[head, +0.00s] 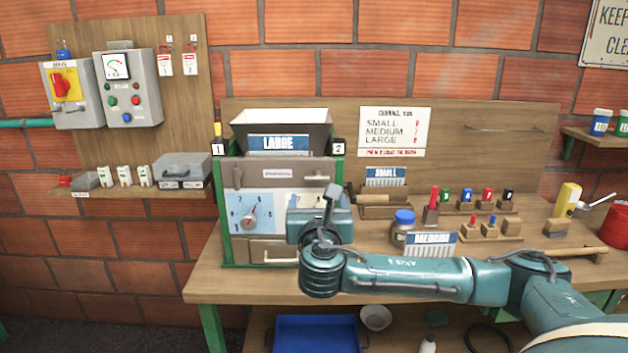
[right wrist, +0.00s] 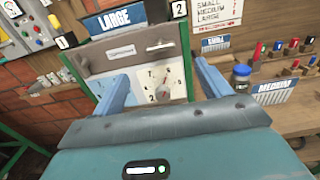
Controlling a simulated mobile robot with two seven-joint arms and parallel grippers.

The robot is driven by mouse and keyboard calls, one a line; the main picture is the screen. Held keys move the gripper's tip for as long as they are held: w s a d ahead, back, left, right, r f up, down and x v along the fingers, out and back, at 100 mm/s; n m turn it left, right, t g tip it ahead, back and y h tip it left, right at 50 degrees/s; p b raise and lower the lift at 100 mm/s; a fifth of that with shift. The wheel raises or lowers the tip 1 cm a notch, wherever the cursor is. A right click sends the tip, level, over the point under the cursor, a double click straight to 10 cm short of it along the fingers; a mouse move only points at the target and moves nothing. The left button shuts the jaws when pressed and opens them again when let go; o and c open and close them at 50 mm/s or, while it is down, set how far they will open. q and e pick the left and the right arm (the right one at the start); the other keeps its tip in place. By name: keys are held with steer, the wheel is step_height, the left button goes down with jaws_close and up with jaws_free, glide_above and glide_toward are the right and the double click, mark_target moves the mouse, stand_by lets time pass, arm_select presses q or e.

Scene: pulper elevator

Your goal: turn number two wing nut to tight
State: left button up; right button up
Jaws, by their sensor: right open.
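The pulper (head: 283,215) stands on the bench with a LARGE plate at its top. A black "2" label (head: 338,147) is at its upper right corner and a "1" label (head: 218,149) at its upper left. Below the "2", a small grey winged piece (head: 316,178), apparently number two wing nut, lies about level on the front panel; it also shows in the right wrist view (right wrist: 160,47). A similar piece (head: 238,177) on the left stands upright. My right gripper (right wrist: 163,82) is open and empty, in front of the dial, apart from the wing nut. My left gripper is out of view.
A dial (head: 250,217) with a pointer is on the lower front. To the right stand a blue-capped jar (head: 404,224), a MEDIUM plate (head: 431,243) and several coloured tools in wooden blocks. A switch box (head: 128,88) hangs at the left.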

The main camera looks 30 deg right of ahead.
mark_target(318, 178)
steer(key=p+x, duration=0.1)
steer(key=x, duration=1)
steer(key=shift+a+p, duration=0.15)
steer(key=shift+p, duration=0.25)
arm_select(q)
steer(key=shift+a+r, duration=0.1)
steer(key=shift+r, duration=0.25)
arm_select(e)
steer(key=shift+w+d, duration=0.4)
steer(key=shift+w, duration=0.2)
steer(key=c, duration=1)
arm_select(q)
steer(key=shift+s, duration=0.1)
